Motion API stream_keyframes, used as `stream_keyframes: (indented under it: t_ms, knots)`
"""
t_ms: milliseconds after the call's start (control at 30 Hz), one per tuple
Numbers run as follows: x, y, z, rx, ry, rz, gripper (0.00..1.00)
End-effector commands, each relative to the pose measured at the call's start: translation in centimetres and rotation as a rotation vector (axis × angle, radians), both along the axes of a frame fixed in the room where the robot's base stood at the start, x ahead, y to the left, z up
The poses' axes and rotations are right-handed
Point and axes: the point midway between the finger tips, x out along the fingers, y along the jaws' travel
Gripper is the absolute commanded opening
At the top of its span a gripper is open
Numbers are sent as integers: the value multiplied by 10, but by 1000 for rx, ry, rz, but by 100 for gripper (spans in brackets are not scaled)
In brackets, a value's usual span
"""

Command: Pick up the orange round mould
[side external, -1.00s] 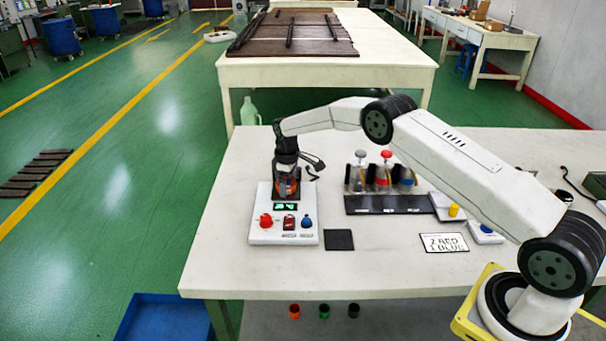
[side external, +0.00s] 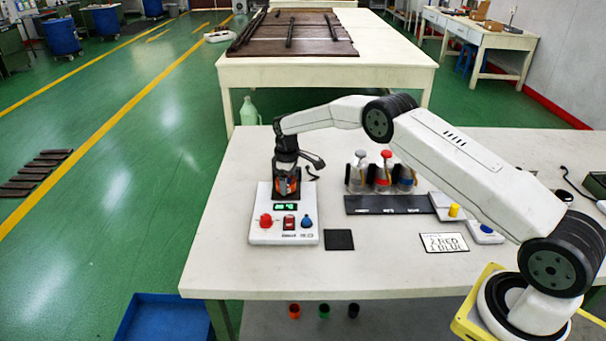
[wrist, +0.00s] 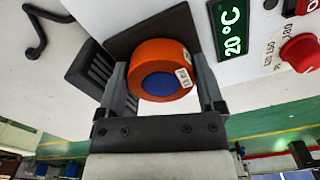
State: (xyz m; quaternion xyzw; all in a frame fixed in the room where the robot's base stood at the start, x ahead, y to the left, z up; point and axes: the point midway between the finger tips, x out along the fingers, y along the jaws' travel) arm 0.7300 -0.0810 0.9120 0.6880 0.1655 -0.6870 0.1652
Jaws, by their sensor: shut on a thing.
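The orange round mould (wrist: 160,54) sits between the two fingers of my gripper (wrist: 165,85) in the wrist view. It has a blue round centre and a small white label on its side. My gripper is shut on it, one finger at each side. In the side external view my gripper (side external: 286,182) points down over the white hotplate device (side external: 264,238), with a bit of orange showing between the fingers. The dark plate (wrist: 125,40) of the device lies behind the mould. I cannot tell whether the mould touches the plate.
The device has a green display (wrist: 232,32), a red knob (side external: 266,220) and a blue knob (side external: 307,221). To the right stand several bottles in a rack (side external: 372,205), a black square pad (side external: 339,240) and a written card (side external: 444,243). The front of the table is clear.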

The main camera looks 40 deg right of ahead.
Motion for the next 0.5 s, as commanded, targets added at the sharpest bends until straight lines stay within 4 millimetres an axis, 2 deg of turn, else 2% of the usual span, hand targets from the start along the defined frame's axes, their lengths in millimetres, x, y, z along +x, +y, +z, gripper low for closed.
stream_keyframes:
  t_ms: [267,500]
  knots:
    - [1,0,29,-1,-3,-1,18]
    - [-13,1,44,-1,0,-1,18]
